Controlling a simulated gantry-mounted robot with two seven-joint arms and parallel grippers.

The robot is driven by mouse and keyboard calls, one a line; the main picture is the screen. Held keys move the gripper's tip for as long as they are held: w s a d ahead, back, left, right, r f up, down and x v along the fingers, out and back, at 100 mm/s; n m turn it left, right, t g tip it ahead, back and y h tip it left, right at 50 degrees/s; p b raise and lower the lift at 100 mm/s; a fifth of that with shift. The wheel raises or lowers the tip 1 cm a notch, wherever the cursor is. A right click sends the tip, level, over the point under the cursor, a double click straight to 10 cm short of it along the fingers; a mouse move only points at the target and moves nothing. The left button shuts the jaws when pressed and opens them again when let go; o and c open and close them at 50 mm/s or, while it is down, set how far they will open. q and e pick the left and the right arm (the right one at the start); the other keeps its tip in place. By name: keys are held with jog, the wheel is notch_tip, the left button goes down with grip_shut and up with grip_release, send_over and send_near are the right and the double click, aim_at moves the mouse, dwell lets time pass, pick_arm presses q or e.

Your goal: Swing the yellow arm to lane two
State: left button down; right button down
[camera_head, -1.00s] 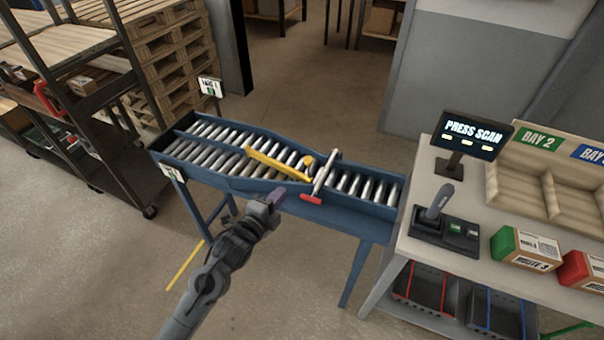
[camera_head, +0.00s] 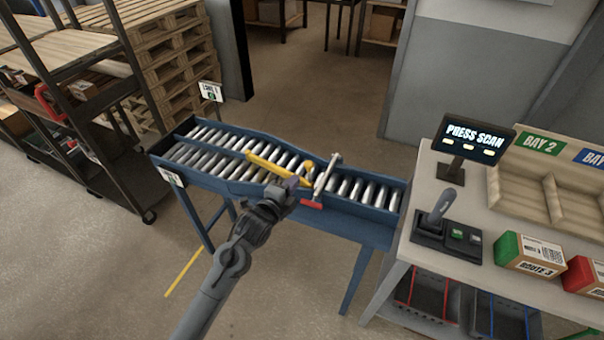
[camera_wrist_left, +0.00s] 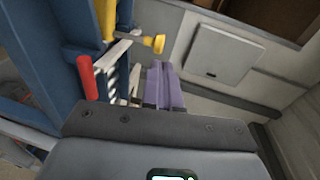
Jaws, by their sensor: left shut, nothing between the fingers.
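The yellow arm (camera_head: 264,164) lies slantwise across the rollers of the blue conveyor (camera_head: 232,188). Its right end is by the red-ended crossbar (camera_head: 311,204). My left gripper (camera_head: 297,176) is shut and empty, over the conveyor's near edge beside the yellow arm's right end; I cannot tell if they touch. In the left wrist view the purple fingers (camera_wrist_left: 163,84) are together, with a yellow knob (camera_wrist_left: 154,43) just beyond them and the red handle (camera_wrist_left: 87,77) to the left. A lane sign (camera_head: 210,92) stands at the conveyor's far left. My right gripper is not in view.
A table at right holds a PRESS SCAN display (camera_head: 472,138), a lever box (camera_head: 445,232), a green-ended carton (camera_head: 527,254) and bay bins (camera_head: 527,190). Shelving (camera_head: 75,100) and pallets (camera_head: 170,60) stand at left. The floor in front of the conveyor is open.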

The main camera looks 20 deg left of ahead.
aim_at(307, 167)
pick_arm(q)
jog(key=w, duration=0.4)
jog(key=w+f+b, duration=0.1)
jog(key=w, duration=0.1)
jog(key=shift+d, duration=0.35)
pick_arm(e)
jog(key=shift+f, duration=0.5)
